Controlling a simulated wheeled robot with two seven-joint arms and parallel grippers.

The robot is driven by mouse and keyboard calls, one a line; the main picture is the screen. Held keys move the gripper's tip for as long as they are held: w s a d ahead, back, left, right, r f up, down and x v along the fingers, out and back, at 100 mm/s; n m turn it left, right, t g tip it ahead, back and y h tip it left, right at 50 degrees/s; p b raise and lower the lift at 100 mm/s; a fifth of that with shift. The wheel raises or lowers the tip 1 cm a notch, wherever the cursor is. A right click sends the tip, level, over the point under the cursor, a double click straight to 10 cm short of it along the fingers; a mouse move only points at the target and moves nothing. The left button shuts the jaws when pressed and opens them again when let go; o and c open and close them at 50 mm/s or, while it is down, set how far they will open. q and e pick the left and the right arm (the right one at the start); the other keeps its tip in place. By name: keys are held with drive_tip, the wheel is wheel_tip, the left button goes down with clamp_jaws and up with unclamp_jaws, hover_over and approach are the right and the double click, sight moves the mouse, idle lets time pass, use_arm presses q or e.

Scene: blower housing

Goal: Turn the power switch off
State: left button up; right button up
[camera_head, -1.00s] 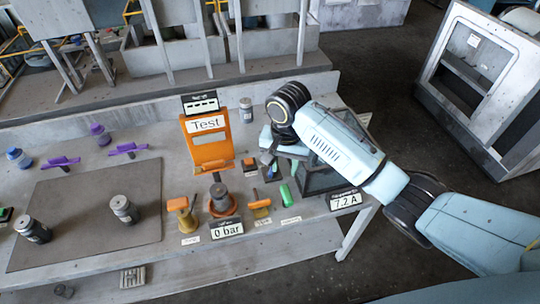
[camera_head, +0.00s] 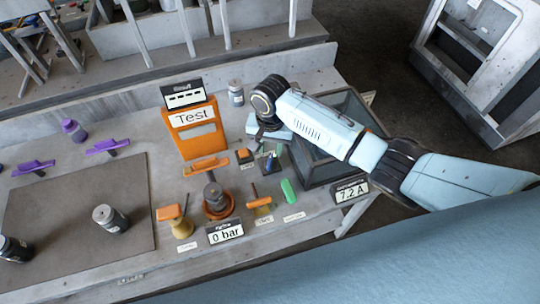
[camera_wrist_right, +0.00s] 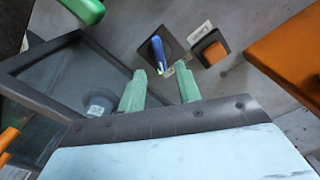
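A small blue switch lever (camera_wrist_right: 158,54) stands on a dark square base in the right wrist view. It also shows small in the head view (camera_head: 269,162), just below my right gripper. Its on or off position cannot be told, and its label is too small to read. My right gripper (camera_wrist_right: 163,80) has its two green fingertips apart with nothing between them. The lever lies just beyond the fingertips, nearer the left one, and no contact is visible. In the head view the right wrist (camera_head: 266,100) hides most of the gripper. My left gripper is not in view.
An orange button (camera_wrist_right: 212,50) in a dark box is right beside the lever. An orange Test panel (camera_head: 188,148) stands to the left. A dark glass-walled box (camera_head: 330,165) stands close on the right. A green handle (camera_head: 288,192) and a "0 bar" display (camera_head: 226,232) are in front.

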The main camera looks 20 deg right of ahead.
sight(270, 158)
wheel_tip(270, 158, down, 4)
drive_tip(key=shift+f+b, duration=0.25)
drive_tip(key=shift+b, duration=0.05)
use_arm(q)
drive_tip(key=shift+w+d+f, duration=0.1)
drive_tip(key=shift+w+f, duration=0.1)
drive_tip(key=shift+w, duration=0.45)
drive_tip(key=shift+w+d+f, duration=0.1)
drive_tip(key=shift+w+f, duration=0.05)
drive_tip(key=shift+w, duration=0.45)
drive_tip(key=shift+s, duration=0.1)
use_arm(e)
drive_tip(key=shift+c, duration=0.2)
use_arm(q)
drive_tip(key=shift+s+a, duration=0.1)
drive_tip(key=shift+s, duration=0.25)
use_arm(e)
clamp_jaws()
